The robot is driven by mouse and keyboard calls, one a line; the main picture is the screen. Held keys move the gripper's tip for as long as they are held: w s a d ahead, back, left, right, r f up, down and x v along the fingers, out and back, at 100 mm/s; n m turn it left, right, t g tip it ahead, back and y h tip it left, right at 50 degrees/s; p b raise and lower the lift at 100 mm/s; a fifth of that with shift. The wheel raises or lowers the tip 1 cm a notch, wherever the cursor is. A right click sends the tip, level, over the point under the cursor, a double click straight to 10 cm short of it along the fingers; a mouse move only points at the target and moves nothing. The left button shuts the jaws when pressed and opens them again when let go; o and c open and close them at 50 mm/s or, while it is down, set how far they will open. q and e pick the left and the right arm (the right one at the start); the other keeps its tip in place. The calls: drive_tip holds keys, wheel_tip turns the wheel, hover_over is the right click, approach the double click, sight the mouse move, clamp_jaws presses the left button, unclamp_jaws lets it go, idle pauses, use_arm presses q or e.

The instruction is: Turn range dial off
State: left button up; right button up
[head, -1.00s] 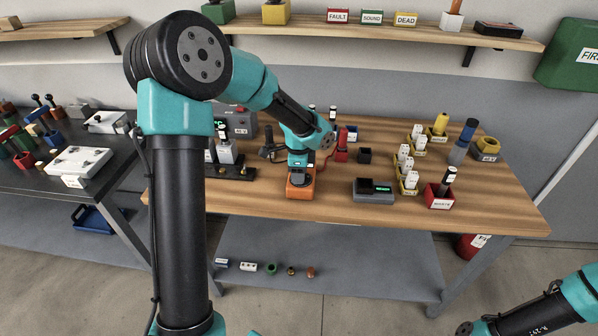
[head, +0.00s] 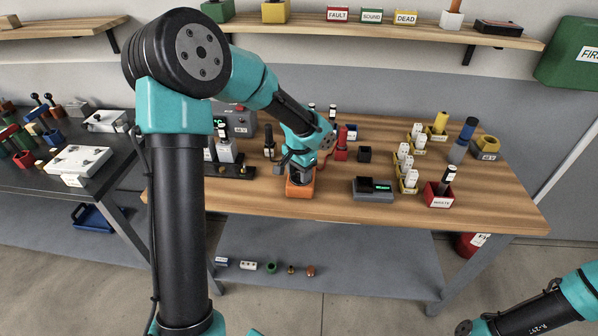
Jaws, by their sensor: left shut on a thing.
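An orange meter (head: 299,189) lies on the wooden bench near its front edge, left of centre. The range dial on its face is mostly hidden under my left gripper (head: 299,177). My left gripper reaches down onto the meter from above and is shut on the dial. The dial's pointer and markings are too small and covered to read. Of my right arm only links show at the bottom right corner; its gripper is out of view.
A grey box with a green display (head: 373,189) stands right of the meter. A red waste bin (head: 438,195) and yellow holders with white pieces (head: 408,178) are further right. A black rack (head: 232,170) stands to the left. Bare wood lies in front.

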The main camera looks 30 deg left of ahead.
use_arm(q)
drive_tip(key=shift+n, duration=0.6)
drive_tip(key=o, duration=0.9)
drive_tip(key=shift+r, duration=0.1)
wheel_tip(320, 180, up, 17)
drive_tip(key=shift+r, duration=0.1)
idle(0.6)
